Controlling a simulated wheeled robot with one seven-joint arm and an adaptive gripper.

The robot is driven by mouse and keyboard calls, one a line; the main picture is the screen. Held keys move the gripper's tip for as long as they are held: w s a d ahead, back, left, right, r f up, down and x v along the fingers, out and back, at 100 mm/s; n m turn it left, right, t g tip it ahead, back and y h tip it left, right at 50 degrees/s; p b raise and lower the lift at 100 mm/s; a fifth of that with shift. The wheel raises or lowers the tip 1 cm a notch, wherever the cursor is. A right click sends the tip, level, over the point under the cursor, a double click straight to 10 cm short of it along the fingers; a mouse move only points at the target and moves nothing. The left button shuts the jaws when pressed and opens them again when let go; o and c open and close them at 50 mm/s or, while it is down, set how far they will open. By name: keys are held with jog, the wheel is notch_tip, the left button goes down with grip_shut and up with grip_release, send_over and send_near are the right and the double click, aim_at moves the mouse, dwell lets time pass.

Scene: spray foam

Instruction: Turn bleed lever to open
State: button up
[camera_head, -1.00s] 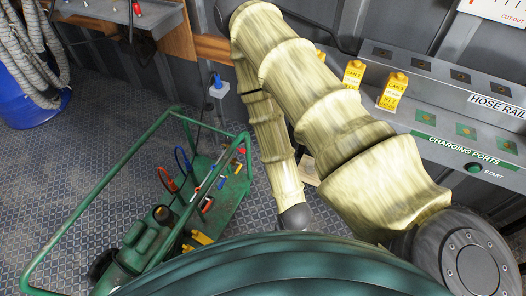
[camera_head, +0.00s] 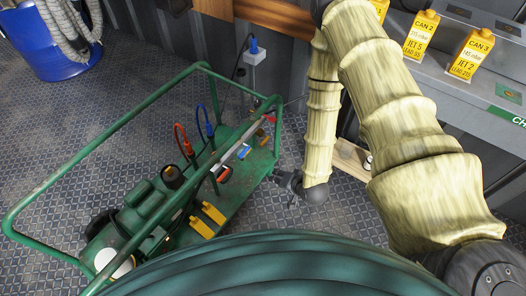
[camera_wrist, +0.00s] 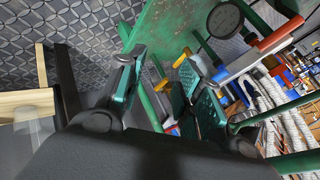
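The green cart (camera_head: 130,112) carries several coloured handles. A red handle (camera_head: 268,118) is at its right end, with a blue one (camera_head: 243,152) and another red one (camera_head: 223,173) along the pipe. No label shows which is the bleed lever. In the wrist view, an orange-red lever (camera_wrist: 278,38) is beside a round gauge (camera_wrist: 225,22), right of my fingers. A yellow handle (camera_wrist: 183,59) is near the right fingertip. My gripper (camera_wrist: 162,62) is open, with nothing between its teal pads. In the head view, my gripper (camera_head: 284,180) is low beside the cart's right end, its fingers partly hidden.
Two yellow blocks (camera_head: 207,218) and red and blue hoses (camera_head: 183,140) are on the cart. A wooden piece (camera_head: 350,158) is right of my forearm. Yellow cans (camera_head: 420,35) stand on the grey bench. A blue drum (camera_head: 55,50) is at the back left. Patterned floor (camera_head: 120,90) is clear left of the cart.

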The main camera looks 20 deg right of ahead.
aim_at(263, 143)
jog(key=w+f+m+t+b, duration=0.2)
jog(key=w+f+b, duration=0.1)
jog(key=w+b, duration=0.3)
jog(key=w+f+m+t+y+b, duration=0.1)
jog(key=w+f+m+t+b, duration=0.1)
jog(key=w+b, duration=0.4)
jog(key=w+d+f+m+t+b, duration=0.1)
jog(key=w+b, duration=0.5)
jog(key=w, duration=0.6)
jog(key=shift+w+f+m+t+y, duration=0.2)
jog(key=shift+f+m+t+y, duration=0.3)
jog(key=shift+f+t, duration=0.7)
jog(key=shift+f, duration=0.15)
grip_shut()
